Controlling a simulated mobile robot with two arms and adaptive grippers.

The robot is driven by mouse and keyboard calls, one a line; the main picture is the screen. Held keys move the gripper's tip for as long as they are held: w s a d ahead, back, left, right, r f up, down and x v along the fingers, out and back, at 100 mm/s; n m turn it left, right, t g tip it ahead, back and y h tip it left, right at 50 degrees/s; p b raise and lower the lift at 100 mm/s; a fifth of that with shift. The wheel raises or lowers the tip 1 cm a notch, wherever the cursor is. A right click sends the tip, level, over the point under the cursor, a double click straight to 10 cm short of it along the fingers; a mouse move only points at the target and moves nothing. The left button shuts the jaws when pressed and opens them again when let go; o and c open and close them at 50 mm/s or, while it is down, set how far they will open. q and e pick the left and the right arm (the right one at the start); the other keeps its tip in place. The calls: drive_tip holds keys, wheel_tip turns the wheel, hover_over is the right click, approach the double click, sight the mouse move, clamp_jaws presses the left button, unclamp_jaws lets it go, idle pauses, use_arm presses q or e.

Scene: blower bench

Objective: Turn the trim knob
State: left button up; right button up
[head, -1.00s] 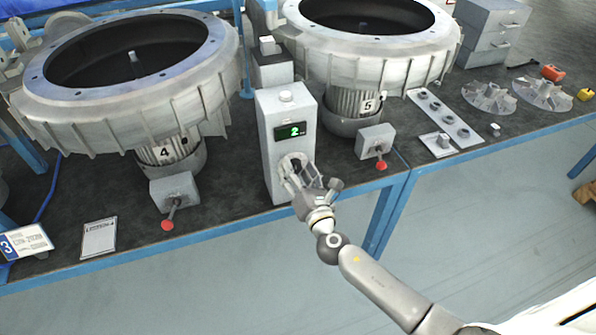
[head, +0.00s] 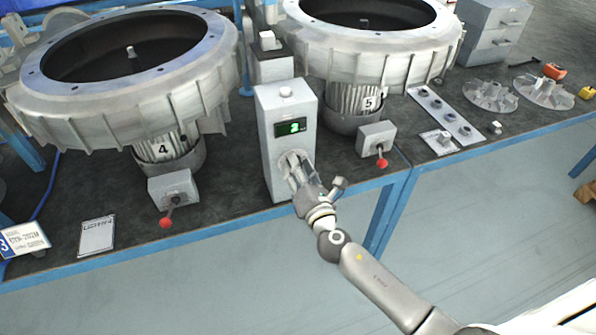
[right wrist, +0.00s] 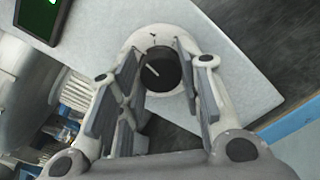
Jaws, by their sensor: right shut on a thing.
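The trim knob (right wrist: 160,71) is a dark round knob with a white pointer line, on a pale round plate on the front of the grey control box (head: 283,112). In the right wrist view it sits between the fingers of my right gripper (right wrist: 155,85), which is shut on it. In the head view my right gripper (head: 297,172) reaches the box front from below right and hides most of the knob. A green lit digit shows on the display (head: 291,128) above the knob; it is blurred. My left gripper is not in view.
Blowers 4 (head: 140,90) and 5 (head: 365,45) stand on either side of the box. Switch boxes with red-tipped levers, the left one (head: 174,188) and the right one (head: 376,138), sit near the bench's blue front edge. Impellers (head: 490,95) lie at the right.

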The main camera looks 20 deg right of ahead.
drive_tip(key=shift+f+m+b, duration=0.15)
drive_tip(key=shift+m+b, duration=1.75)
drive_tip(key=shift+m, duration=4.9)
drive_tip(key=o, duration=1)
drive_tip(key=shift+o, duration=0.2)
drive_tip(key=s, duration=1.2)
drive_tip(key=shift+d, duration=0.25)
